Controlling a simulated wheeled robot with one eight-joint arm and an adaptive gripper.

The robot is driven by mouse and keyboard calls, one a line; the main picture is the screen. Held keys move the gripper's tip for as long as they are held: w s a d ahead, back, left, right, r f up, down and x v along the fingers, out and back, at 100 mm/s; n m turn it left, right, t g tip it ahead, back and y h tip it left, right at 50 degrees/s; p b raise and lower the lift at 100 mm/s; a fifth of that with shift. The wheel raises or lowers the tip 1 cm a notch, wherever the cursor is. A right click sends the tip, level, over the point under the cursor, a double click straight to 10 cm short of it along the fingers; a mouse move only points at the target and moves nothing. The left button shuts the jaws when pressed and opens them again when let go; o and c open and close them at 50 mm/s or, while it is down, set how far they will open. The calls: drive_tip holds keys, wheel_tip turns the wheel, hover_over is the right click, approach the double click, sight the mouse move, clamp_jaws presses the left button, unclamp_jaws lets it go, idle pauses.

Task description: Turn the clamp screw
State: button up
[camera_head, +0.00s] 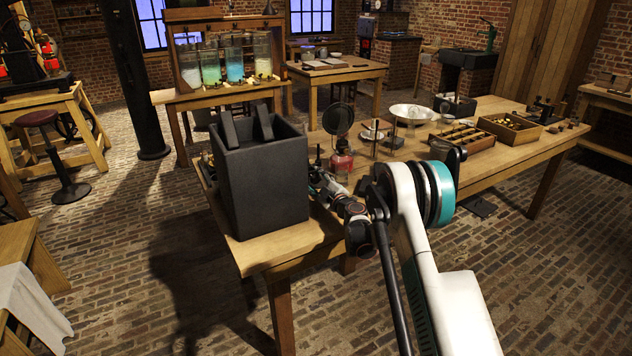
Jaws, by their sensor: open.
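My arm reaches in from the bottom right, over the near table. My gripper (316,172) is small in view beside the right wall of a large dark box (262,185). It is open, but its fingers are hard to make out against the clutter. I cannot make out a clamp screw, nor whether the gripper touches anything. Two dark slabs (263,120) stick up from the top of the box. Several glass jars (236,64) with pale, green and blue contents stand on a wooden stand at the back.
The wooden table (290,242) carries the box at its near left end. A red-based burner (341,160), a round dark disc on a stand (338,119), a white bowl (411,113) and a wooden tray (510,130) stand farther right. A dark column (135,90) rises at the left. Brick floor lies open at the left.

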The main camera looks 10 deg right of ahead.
drive_tip(key=v, duration=1.2)
drive_tip(key=s+d+r+m+h, duration=0.2)
drive_tip(key=s+r+m+h, duration=0.1)
drive_tip(key=r, duration=0.5)
drive_tip(key=s+d+r+m+h, duration=0.2)
drive_tip(key=r+m, duration=0.1)
drive_tip(key=r, duration=0.5)
drive_tip(key=s+d+r+m+h, duration=0.2)
drive_tip(key=s+r+m+h, duration=0.1)
drive_tip(key=r, duration=0.5)
drive_tip(key=s+a+m+g+h, duration=0.15)
drive_tip(key=s+m+g, duration=0.35)
drive_tip(key=s, duration=1.5)
drive_tip(key=s+a+f+g+y, duration=0.1)
drive_tip(key=s+a+f, duration=0.1)
drive_tip(key=s, duration=0.5)
drive_tip(key=s+a+f+g+y, duration=0.1)
drive_tip(key=s+a+f+g, duration=0.1)
drive_tip(key=s, duration=0.5)
drive_tip(key=s+a+f+g+y, duration=0.2)
drive_tip(key=s+a+f, duration=0.2)
drive_tip(key=s, duration=0.3)
drive_tip(key=shift+a+f, duration=0.15)
drive_tip(key=shift+a, duration=0.05)
